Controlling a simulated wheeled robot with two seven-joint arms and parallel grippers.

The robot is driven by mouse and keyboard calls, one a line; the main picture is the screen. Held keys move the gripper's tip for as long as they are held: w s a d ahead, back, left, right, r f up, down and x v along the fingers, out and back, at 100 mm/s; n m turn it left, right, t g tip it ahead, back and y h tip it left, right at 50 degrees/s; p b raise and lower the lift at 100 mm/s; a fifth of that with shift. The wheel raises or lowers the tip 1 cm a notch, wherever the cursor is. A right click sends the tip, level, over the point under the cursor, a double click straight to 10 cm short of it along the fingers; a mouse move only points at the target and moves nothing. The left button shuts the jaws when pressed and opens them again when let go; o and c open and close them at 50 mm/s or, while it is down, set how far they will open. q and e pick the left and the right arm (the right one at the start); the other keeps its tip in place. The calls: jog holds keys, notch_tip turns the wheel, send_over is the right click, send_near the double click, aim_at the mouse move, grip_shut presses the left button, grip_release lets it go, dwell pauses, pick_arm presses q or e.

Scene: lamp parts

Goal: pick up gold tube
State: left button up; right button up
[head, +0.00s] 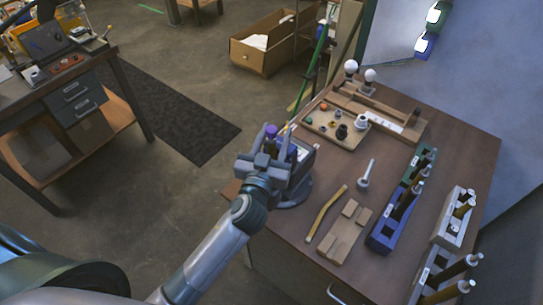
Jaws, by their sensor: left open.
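A slightly bent gold tube (326,212) lies on the brown table, left of some wooden blocks. Other gold tubes stand at the right, in a light grey rack (452,228) and in another grey rack (426,275) near the bottom right. My left gripper (266,153) is open at the table's left edge, up and left of the lying tube and apart from it. It partly hides a dark round-based stand (294,193) and purple-topped items behind it. My right gripper is not in view.
Wooden blocks (345,232) lie beside the lying tube. A blue rack (384,233) and a green rack (411,165) hold dark tubes. A wooden tray (323,122) of small parts and two white bulbs (351,66) are at the back. A silver part (364,181) stands mid-table.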

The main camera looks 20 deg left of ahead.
pick_arm(q)
grip_shut()
jog(key=shift+r, duration=0.1)
dwell(0.3)
notch_tip(320, 180, up, 18)
jog(key=b, duration=0.2)
dwell(0.4)
dwell(0.3)
jog(key=shift+f, duration=0.2)
